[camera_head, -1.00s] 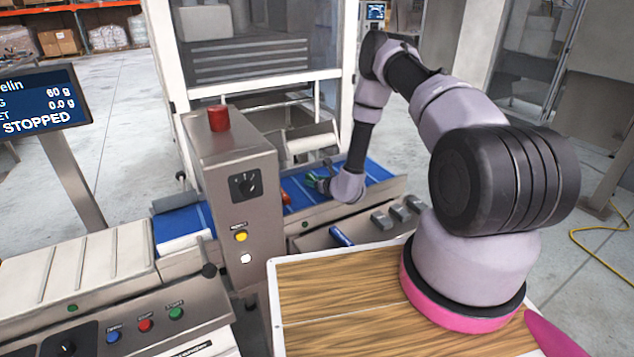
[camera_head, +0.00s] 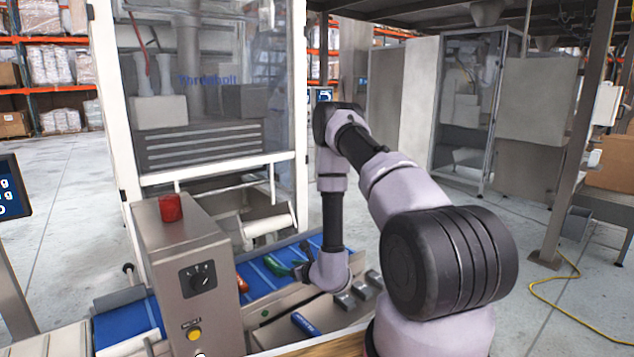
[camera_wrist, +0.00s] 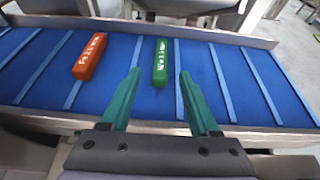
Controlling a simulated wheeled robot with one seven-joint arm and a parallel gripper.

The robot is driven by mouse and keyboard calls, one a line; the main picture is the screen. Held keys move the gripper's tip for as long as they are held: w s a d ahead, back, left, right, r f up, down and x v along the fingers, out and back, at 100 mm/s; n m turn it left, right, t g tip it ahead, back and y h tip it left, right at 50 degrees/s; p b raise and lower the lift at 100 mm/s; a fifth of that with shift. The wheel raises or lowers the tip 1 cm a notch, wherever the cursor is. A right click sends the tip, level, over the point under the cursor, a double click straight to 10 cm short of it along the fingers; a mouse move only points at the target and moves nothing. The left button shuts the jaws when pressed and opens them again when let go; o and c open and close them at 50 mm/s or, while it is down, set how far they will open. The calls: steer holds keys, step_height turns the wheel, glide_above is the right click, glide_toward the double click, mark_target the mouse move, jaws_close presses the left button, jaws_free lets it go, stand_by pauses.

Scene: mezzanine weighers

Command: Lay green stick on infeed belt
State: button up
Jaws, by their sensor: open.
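The green stick (camera_wrist: 161,63) lies on the blue infeed belt (camera_wrist: 220,70), lengthwise away from me between two raised cross ribs. It also shows in the head view (camera_head: 274,266), just left of my gripper. My gripper (camera_wrist: 158,74) is open, with its green fingers on either side of the stick's near end in the wrist view and apart from it. In the head view my gripper (camera_head: 302,268) is low at the belt's near edge. Nothing is held.
A red stick (camera_wrist: 89,56) lies on the belt to the left; it also shows in the head view (camera_head: 241,284). A control post with a red cap (camera_head: 170,208) stands at the near left. A blue stick (camera_head: 304,323) lies in the near tray beside several grey blocks.

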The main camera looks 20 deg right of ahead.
steer(key=w+a+r+n+g+y, duration=0.1)
steer(key=a+r+n+y, duration=0.25)
steer(key=r, duration=0.55)
steer(key=a+r+n+g+y, duration=0.1)
steer(key=a+r+n+y, duration=0.3)
steer(key=r, duration=0.6)
steer(key=s+a+r+n+g+y, duration=0.1)
steer(key=s+a+r+n+g, duration=0.3)
steer(key=r, duration=0.4)
steer(key=s+a+r+n+g+y, duration=0.1)
steer(key=s+a+r+n+g, duration=0.1)
steer(key=s+r+n, duration=0.5)
steer(key=s+d+r+n+g+h, duration=0.3)
steer(key=s+r+n+h, duration=0.15)
steer(key=s+r, duration=0.5)
steer(key=s+d+r+n+t+h, duration=0.2)
steer(key=s+d+h, duration=0.1)
steer(key=s+d, duration=0.2)
steer(key=s+d+r+n+t+h, duration=0.3)
steer(key=s+d+h, duration=0.1)
steer(key=d, duration=0.4)
steer(key=shift+s+r, duration=0.25)
steer(key=shift+s, duration=0.4)
